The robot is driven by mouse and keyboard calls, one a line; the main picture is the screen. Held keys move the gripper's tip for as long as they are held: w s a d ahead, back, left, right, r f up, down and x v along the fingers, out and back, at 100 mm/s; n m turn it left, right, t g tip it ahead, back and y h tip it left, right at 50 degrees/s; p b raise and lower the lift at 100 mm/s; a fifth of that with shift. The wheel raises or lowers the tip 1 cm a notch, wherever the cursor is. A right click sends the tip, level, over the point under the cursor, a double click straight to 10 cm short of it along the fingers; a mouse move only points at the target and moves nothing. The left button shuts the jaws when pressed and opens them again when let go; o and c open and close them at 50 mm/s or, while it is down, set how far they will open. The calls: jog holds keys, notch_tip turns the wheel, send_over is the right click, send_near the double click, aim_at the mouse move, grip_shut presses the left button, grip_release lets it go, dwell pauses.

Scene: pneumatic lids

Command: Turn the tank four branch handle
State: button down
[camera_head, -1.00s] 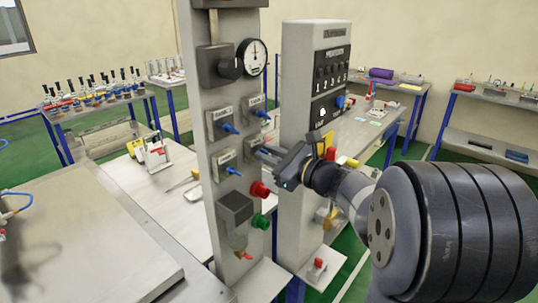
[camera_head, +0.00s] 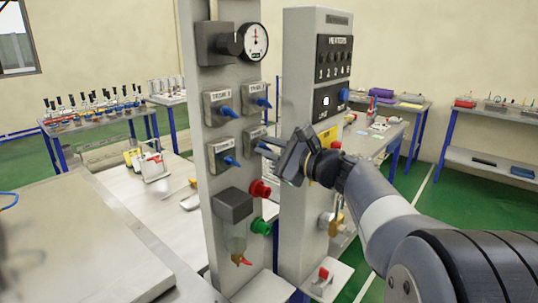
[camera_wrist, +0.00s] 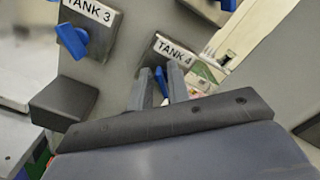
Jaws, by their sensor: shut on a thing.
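The tank four branch valve (camera_head: 252,133) is the lower right of the small valve boxes on the grey panel. Its "TANK 4" label (camera_wrist: 172,49) shows in the wrist view. Its blue handle (camera_wrist: 161,80) shows between my two fingers there and is mostly hidden by them. My gripper (camera_wrist: 158,84) is shut on this handle. In the head view my gripper (camera_head: 264,150) reaches the valve from the right, with its body tilted, and covers the handle. The tank 3 valve, with its blue handle (camera_wrist: 72,40), is beside it on the left in the wrist view.
Two more blue-handled valves (camera_head: 222,106) (camera_head: 257,97) sit above. A gauge (camera_head: 255,42) is at the panel top. Red (camera_head: 260,189) and green (camera_head: 261,227) knobs are below my gripper.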

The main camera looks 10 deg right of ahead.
jog(key=c, duration=1.6)
grip_release()
jog(key=b+v, duration=0.1)
jog(key=v, duration=1)
jog(key=shift+b, duration=0.35)
jog(key=shift+w+a, duration=0.1)
jog(key=p+x, duration=0.2)
jog(key=x, duration=0.8)
jog(key=shift+w+a, duration=0.1)
jog(key=shift+w+a+r, duration=0.1)
jog(key=shift+w+a, duration=0.1)
jog(key=shift+w, duration=0.1)
jog(key=shift+s+d+m+p, duration=0.15)
jog(key=shift+m+p, duration=0.25)
jog(key=shift+p, duration=0.25)
